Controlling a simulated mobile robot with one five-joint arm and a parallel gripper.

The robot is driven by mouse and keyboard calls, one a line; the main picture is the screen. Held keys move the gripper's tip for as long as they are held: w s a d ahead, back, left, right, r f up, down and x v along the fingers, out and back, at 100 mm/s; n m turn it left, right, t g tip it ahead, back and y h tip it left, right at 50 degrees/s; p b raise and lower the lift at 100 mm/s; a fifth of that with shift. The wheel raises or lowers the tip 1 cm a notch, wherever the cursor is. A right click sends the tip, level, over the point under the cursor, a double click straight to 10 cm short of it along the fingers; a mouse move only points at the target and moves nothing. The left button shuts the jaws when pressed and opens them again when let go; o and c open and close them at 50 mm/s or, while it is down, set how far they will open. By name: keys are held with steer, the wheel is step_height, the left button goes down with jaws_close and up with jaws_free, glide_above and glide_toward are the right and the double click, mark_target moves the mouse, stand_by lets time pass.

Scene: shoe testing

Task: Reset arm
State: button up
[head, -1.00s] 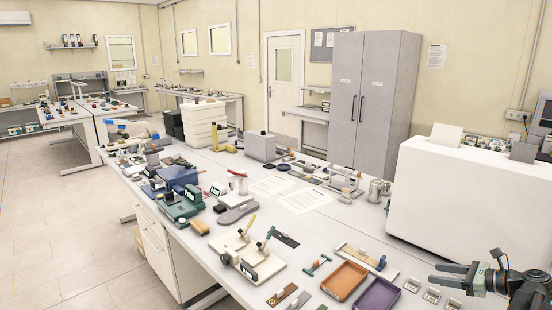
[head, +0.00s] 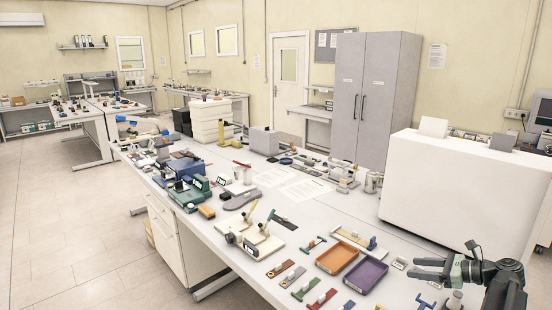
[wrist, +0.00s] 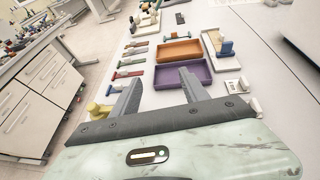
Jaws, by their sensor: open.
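My gripper (head: 428,269) is at the lower right of the head view, held above the near right part of the long workbench (head: 330,215). Its two fingers are apart and nothing is between them. In the wrist view my gripper (wrist: 160,95) also shows open and empty, with its fingers pointing along the bench. The purple tray (head: 365,275) lies to the left of the gripper in the head view and beyond the fingers in the wrist view (wrist: 178,80). The orange tray (head: 337,258) lies beside it.
A big white box-shaped machine (head: 450,190) stands behind my gripper at the right. Small tools and blocks crowd the bench's front edge. Papers (head: 306,188) lie mid-bench. A grey cabinet (head: 375,100) stands at the back. Open floor (head: 60,230) lies to the left.

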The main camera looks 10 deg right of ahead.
steer(key=w+a+f+n+g+b, duration=0.1)
steer(key=w+a+f+n+g, duration=0.1)
steer(key=a, duration=0.7)
steer(key=w+a+f+n+g+y+b, duration=0.1)
steer(key=w+a+f+g, duration=0.1)
steer(key=a, duration=0.7)
steer(key=w+a+f+n+g+y+b, duration=0.1)
steer(key=w+a, duration=0.4)
steer(key=a, duration=0.5)
steer(key=shift+w+f+n+g, duration=0.2)
steer(key=shift+f+n+g, duration=0.2)
steer(key=shift+f+n, duration=0.6)
steer(key=s+a+f+n+g+h+b, duration=0.1)
steer(key=s+a+f+n+g+h, duration=0.1)
steer(key=a+f+n, duration=0.35)
steer(key=s+a+f+n+g+h+b, duration=0.1)
steer(key=s+a+f+n+h, duration=0.15)
steer(key=a, duration=0.55)
steer(key=s+a+f+n+g+h+b, duration=0.1)
steer(key=s+a+f+n+g, duration=0.2)
steer(key=a, duration=0.4)
steer(key=s+d+f+n+h, duration=0.1)
steer(key=d+n+h, duration=0.1)
steer(key=n, duration=0.3)
steer(key=s+d+f+n+t+h, duration=0.1)
steer(key=d+f+n+h, duration=0.1)
steer(key=d+n, duration=0.3)
steer(key=shift+s+f+n+h, duration=0.25)
steer(key=shift+s+n+h, duration=0.05)
steer(key=shift+n+h, duration=0.3)
